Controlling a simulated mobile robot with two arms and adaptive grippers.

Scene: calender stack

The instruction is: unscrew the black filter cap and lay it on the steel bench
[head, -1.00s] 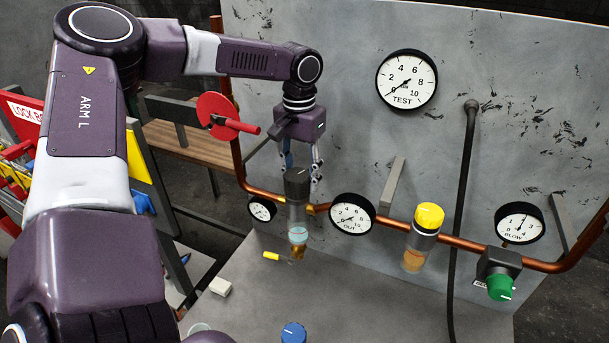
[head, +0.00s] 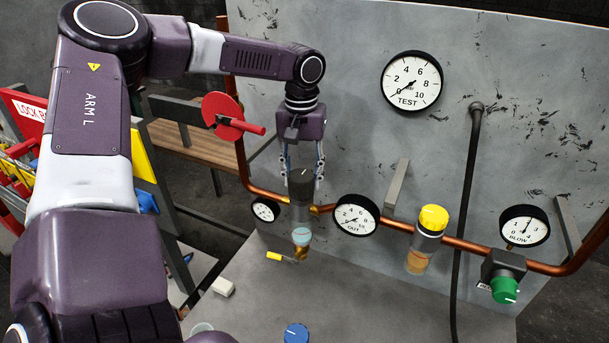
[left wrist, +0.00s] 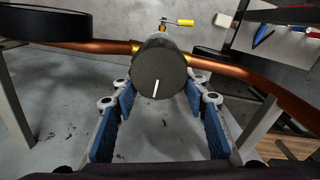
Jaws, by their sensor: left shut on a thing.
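The black filter cap (head: 301,187) sits on top of the upright filter on the copper pipe. The filter's clear bowl (head: 301,237) hangs below the pipe. My left gripper (head: 302,176) comes down from above with one finger on each side of the cap and is shut on it. The left wrist view shows the cap's round top (left wrist: 160,75) with a white line mark between the blue finger pads. The steel bench (head: 350,295) lies below, and its area under the filter is bare apart from a small yellow-handled valve (head: 275,256). My right gripper is not in view.
The copper pipe (head: 384,223) carries an OUT gauge (head: 355,215) just right of the filter and a small gauge (head: 265,210) left of it. A yellow-capped filter (head: 433,217) stands further right. A blue knob (head: 296,334) and a white block (head: 223,287) are on the bench.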

